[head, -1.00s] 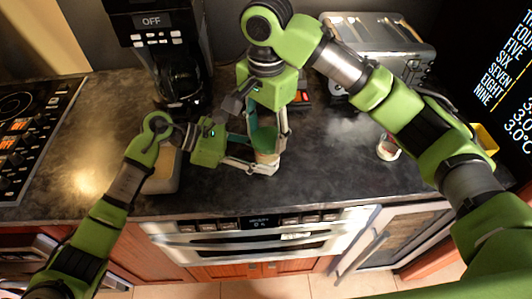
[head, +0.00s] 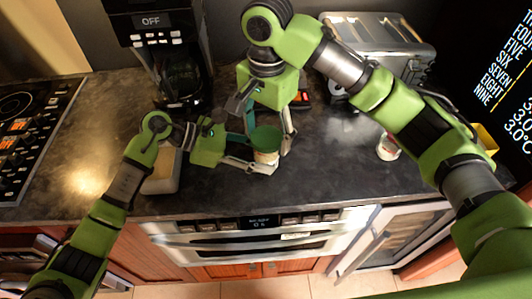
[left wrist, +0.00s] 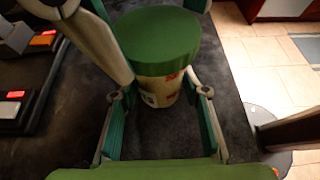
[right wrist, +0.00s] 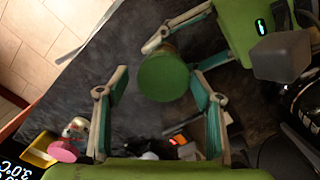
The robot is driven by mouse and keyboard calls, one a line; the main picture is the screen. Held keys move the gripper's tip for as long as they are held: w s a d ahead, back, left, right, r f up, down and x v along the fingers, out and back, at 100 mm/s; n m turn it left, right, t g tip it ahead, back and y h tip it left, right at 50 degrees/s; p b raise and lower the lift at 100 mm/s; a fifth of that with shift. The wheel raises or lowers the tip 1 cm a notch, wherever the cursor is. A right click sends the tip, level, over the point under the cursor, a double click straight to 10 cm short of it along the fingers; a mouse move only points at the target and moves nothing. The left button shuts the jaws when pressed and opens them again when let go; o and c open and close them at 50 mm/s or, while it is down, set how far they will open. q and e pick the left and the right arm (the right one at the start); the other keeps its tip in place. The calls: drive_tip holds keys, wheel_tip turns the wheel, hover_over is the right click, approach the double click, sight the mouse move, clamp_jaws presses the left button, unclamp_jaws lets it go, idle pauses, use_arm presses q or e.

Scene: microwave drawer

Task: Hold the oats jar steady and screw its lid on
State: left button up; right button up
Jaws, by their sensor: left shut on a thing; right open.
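The oats jar (head: 266,157) stands upright on the dark counter, with its green lid (head: 265,138) on top and looking level. My left gripper (head: 262,168) is shut around the jar's body below the lid. In the left wrist view the pale, labelled jar (left wrist: 160,90) sits between its fingers under the green lid (left wrist: 158,38). My right gripper (head: 270,132) is pointed down over the lid, open, with one finger on each side. In the right wrist view the round lid (right wrist: 163,77) shows between the spread fingers, with gaps beside it. The thread is hidden.
A coffee maker (head: 170,50) and a toaster (head: 378,45) stand at the back. A small jar (head: 388,147) and a yellow object (head: 486,138) are to the right. A beige container (head: 162,173) is beside my left arm. The front counter is mostly clear.

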drive_tip(key=n, duration=0.3)
drive_tip(key=shift+n, duration=0.3)
drive_tip(key=n, duration=0.4)
drive_tip(key=shift+n, duration=0.3)
drive_tip(key=n, duration=0.3)
drive_tip(key=shift+n, duration=0.4)
drive_tip(key=n, duration=0.4)
